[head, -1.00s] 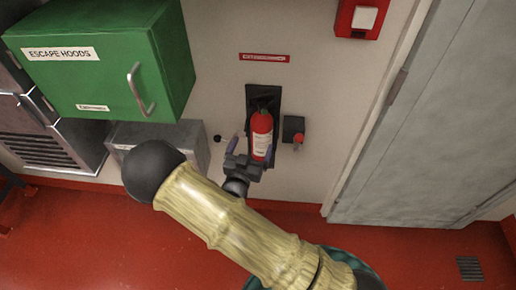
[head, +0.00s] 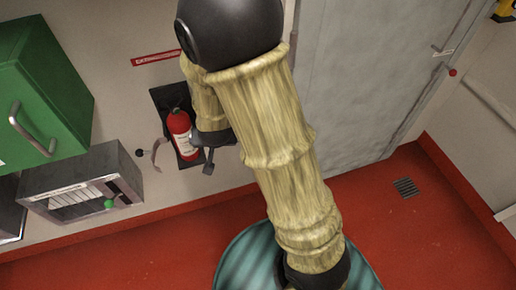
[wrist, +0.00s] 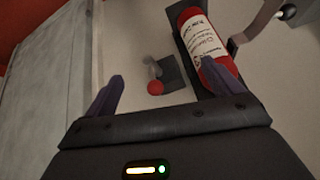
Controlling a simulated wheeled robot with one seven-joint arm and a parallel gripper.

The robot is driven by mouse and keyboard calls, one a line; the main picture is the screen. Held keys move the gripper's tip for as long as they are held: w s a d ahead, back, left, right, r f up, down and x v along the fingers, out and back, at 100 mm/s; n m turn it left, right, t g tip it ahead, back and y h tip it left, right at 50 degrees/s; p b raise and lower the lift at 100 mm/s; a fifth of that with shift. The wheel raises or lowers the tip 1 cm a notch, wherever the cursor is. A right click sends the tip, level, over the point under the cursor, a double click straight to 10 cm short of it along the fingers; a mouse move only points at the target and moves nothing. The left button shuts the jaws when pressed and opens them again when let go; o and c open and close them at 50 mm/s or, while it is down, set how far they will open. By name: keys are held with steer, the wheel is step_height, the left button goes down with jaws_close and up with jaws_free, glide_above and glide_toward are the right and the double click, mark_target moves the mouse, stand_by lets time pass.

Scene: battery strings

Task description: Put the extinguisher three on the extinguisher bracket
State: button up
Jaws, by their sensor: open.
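The red extinguisher (head: 181,135) with a white label stands upright against the black backplate of the extinguisher bracket (head: 160,97) on the wall. It also shows tilted in the wrist view (wrist: 203,45). A curved strap (head: 160,154) sticks out to the left of the extinguisher, away from its body; the wrist view shows it too (wrist: 258,24). My gripper (wrist: 165,85) is open, with nothing between its fingers. My arm partly hides the gripper in the head view.
A small grey wall plate with a red knob (wrist: 155,88) lies ahead between my fingers. A green cabinet (head: 50,90) and a grey box (head: 85,185) are at left. A grey door (head: 370,70) is at right. The red floor (head: 420,240) is clear there.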

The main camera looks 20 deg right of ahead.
steer(key=s+d+r+n+g, duration=0.1)
steer(key=s+d+r, duration=0.2)
steer(key=s, duration=0.3)
steer(key=s+d+r+n+g, duration=0.1)
steer(key=s+d+r+g, duration=0.1)
steer(key=s+d, duration=0.4)
steer(key=shift+r+n+g, duration=0.3)
steer(key=shift+r, duration=0.6)
